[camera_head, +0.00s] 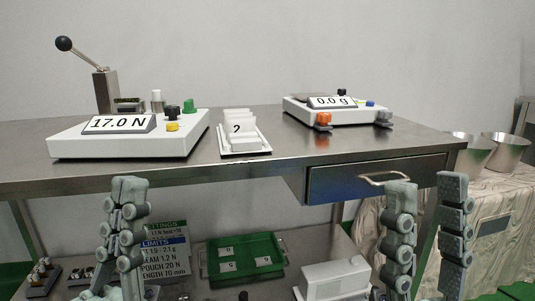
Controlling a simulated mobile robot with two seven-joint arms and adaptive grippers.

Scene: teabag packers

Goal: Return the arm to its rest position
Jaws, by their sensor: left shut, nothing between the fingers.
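My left gripper (129,184) stands upright at the lower left, in front of the steel table's front edge. Its fingers are together and nothing shows between them. My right gripper (427,184) stands upright at the lower right, in front of the drawer. Its two fingers are well apart, with nothing between them. The rest of both arms is out of view below.
The steel table (290,155) carries a force tester (130,145) reading 17.0 N, a white tray (258,152) and a scale (345,115) reading 0.0 g. Below are a green tray (273,272) and a settings board (165,240). The drawer handle (385,178) sticks out.

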